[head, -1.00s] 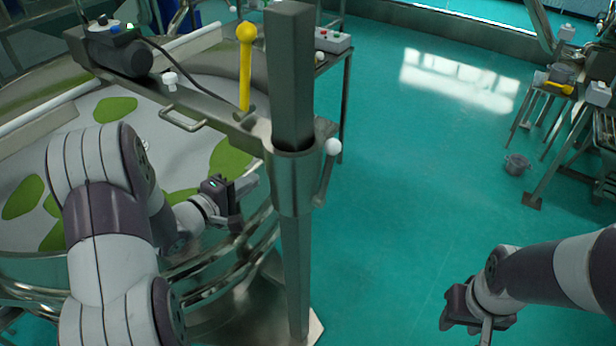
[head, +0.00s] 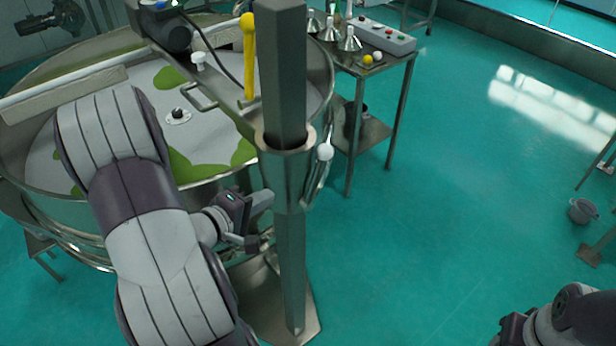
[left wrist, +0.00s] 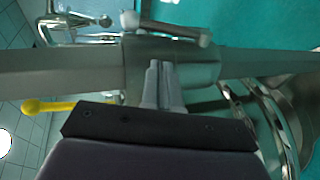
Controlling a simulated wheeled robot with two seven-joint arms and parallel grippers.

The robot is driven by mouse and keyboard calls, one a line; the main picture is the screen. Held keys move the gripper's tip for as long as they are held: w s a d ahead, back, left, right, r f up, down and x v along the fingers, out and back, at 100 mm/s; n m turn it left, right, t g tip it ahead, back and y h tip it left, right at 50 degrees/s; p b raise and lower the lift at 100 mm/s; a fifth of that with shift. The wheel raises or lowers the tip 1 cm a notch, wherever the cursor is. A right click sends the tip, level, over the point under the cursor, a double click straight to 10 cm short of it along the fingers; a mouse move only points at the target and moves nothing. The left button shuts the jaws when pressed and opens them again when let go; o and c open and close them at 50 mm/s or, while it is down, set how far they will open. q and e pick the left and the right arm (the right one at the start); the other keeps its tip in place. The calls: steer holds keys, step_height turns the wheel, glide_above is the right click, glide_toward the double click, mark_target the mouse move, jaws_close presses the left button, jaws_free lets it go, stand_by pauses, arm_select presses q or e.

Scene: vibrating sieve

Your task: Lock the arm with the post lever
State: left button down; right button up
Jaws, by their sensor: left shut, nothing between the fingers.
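The steel post (head: 290,250) stands upright with a collar (head: 287,165) around it. The horizontal arm (head: 215,75) joins the collar above the sieve. The post lever, a short rod with a white knob (head: 325,152), hangs at the collar's right side; it also shows across the top of the left wrist view (left wrist: 170,28). My right gripper (head: 512,330) is at the lower right, partly cut off.
A yellow ball-topped lever (head: 248,60) stands upright on the arm. The round sieve (head: 45,200) with green patches lies behind my left arm. A side table (head: 350,75) holds a button box (head: 385,38) and metal funnels. Open floor lies to the right.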

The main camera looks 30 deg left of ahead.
arm_select(q)
steer(key=p, duration=0.3)
glide_toward(315, 174)
steer(key=x, duration=0.6)
steer(key=shift+w, duration=0.1)
steer(key=shift+w+f, duration=0.15)
steer(key=shift+w, duration=0.15)
arm_select(e)
steer(key=r, duration=0.3)
steer(key=shift+w+d+r, duration=0.1)
steer(key=shift+d, duration=0.2)
arm_select(q)
steer(key=shift+w+d, duration=0.1)
arm_select(e)
steer(key=shift+d, duration=0.1)
